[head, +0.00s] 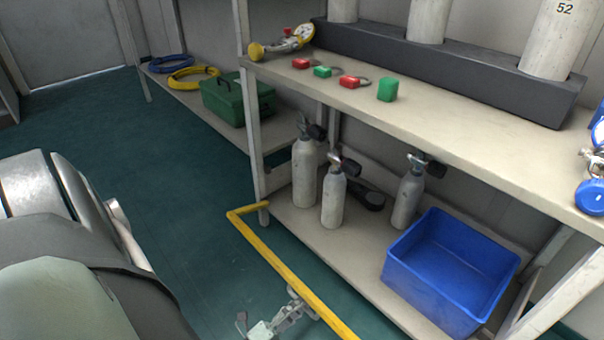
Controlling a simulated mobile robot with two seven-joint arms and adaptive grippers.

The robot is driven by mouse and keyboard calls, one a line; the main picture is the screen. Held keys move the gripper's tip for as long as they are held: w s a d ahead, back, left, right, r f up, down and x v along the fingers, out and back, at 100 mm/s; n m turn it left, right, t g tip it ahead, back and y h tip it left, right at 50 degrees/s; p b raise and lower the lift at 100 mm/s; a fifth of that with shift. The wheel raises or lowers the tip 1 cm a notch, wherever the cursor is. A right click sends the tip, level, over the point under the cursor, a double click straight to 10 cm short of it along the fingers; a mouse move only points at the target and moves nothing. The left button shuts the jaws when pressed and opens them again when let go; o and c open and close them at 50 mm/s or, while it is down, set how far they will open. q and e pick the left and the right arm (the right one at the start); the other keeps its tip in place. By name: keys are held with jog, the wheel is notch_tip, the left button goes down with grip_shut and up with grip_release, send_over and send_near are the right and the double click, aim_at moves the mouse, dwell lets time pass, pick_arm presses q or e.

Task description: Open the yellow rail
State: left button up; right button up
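The yellow rail (279,268) is a straight bar running along the front of the lower shelf, from a bent end near the shelf post down to the bottom edge of the head view. Its short end piece turns in toward the post. My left gripper (290,312) is at the bottom of the view, beside the rail on its floor side. One of its metal finger parts overlaps the rail in the picture; I cannot tell whether they touch. The gripper is small and partly cut off, so its opening is unclear. My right gripper is out of view.
The lower shelf (285,222) behind the rail holds grey cylinders (333,200) and a blue crate (455,262). The green floor (190,205) left of the rail is clear.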

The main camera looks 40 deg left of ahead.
pick_arm(q)
jog(key=v, duration=0.7)
jog(key=shift+s, duration=0.25)
jog(key=shift+c, duration=0.4)
